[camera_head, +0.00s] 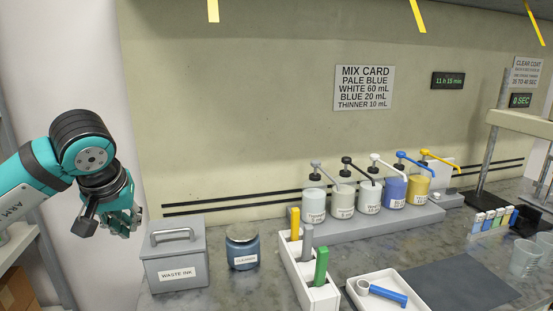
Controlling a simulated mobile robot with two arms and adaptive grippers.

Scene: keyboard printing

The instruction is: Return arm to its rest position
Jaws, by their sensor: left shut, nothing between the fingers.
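My left arm comes in from the left edge, teal and black. My left gripper (123,222) hangs in the air left of the counter, above and to the left of the waste ink box (178,262). Its fingers are shut with nothing seen between them, and it touches nothing that I can see. My right gripper is not in view.
The counter carries a cleaner jar (242,247), a white holder (310,287) with coloured handles, several pump bottles (370,195) on a grey stand and a white tray (390,283) with a blue-handled tool. A dark mat (455,284) lies bare. Shelving stands at far left.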

